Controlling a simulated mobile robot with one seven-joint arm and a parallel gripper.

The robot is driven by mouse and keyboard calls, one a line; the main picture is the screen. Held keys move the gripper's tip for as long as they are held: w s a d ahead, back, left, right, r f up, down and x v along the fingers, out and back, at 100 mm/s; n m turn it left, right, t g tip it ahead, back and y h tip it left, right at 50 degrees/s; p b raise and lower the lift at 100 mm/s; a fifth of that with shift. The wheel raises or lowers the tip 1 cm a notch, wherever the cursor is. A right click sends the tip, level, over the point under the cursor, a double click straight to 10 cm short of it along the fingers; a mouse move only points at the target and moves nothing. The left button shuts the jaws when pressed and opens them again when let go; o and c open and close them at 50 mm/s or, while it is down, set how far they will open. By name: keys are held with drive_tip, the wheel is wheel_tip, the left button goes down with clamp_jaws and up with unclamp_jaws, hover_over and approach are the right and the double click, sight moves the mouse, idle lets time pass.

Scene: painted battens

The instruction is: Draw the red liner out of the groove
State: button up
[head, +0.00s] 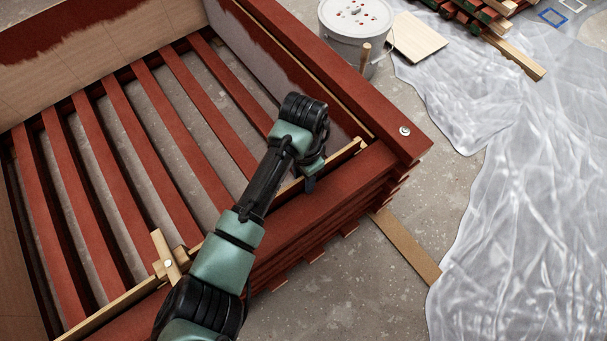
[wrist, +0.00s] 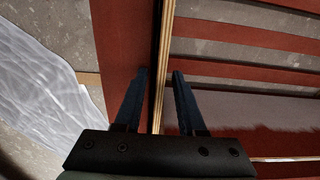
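My gripper (wrist: 160,72) is open in the wrist view, one dark finger on each side of a narrow tan wooden strip (wrist: 166,50). The fingers stand apart from each other and I see nothing clamped. A dark line, possibly the groove (wrist: 156,50), runs along the left side of the strip. I cannot pick out a separate red liner from the red-painted wood. In the head view my gripper (head: 310,184) points down at the near rail, and my arm hides part of the strip (head: 345,155).
Red slats (head: 125,160) with gaps span the frame. A wooden crosspiece (head: 167,257) sits on the strip. A thick red beam (head: 320,75) with a bolt bounds the right side. A white bucket (head: 355,30) and plastic sheeting (head: 520,220) lie beyond it.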

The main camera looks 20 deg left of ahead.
clamp_jaws()
drive_tip(key=shift+r, duration=0.15)
idle(1.4)
